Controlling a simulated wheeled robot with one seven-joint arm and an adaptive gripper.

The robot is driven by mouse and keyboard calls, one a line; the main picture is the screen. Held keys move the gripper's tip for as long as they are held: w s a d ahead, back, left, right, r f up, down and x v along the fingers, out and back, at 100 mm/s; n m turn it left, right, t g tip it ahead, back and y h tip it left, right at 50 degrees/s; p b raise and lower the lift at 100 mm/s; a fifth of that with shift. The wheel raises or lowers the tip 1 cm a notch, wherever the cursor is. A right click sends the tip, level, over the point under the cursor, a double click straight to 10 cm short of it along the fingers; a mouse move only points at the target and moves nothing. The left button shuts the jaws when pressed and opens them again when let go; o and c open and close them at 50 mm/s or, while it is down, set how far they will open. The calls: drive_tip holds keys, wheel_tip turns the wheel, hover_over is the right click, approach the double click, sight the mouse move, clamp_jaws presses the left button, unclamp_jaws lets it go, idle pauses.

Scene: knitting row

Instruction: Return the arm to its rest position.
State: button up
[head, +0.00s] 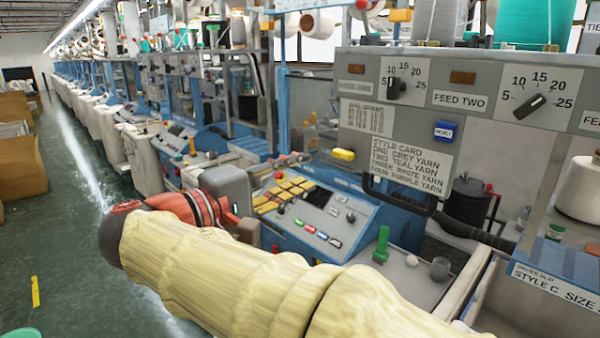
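My arm (240,275), in a pale yellow ribbed cover, reaches from the bottom right to the left of the head view. It ends at a dark grey rounded joint. Behind that joint a red-orange part with dark bands (200,207) points back to the right, close to a grey box-shaped housing (228,190). I cannot make out any gripper fingers, so what the gripper does or holds is hidden.
A blue control panel (315,215) with yellow keys stands just behind my arm. A grey tray (415,275) with a green peg is to its right. A grey panel with dials (480,115) rises behind. Cardboard boxes (20,165) stand far left; the green aisle floor (75,250) is mostly clear.

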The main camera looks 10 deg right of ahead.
drive_tip(key=s+f+n+g+y, duration=0.2)
drive_tip(key=f+y, duration=0.2)
drive_tip(key=f, duration=0.7)
drive_tip(key=s+f+n+g+y, duration=0.15)
drive_tip(key=f+y, duration=0.25)
drive_tip(key=f, duration=0.7)
drive_tip(key=s+d+f+m+g+y+p, duration=0.3)
drive_tip(key=s+f+m+y, duration=0.4)
drive_tip(key=s, duration=0.6)
drive_tip(key=s+d+r+m+t, duration=0.1)
drive_tip(key=s+d+m, duration=0.2)
drive_tip(key=d, duration=0.6)
drive_tip(key=shift+s+r+p, duration=0.35)
drive_tip(key=shift+s+r, duration=0.05)
drive_tip(key=shift+s, duration=1)
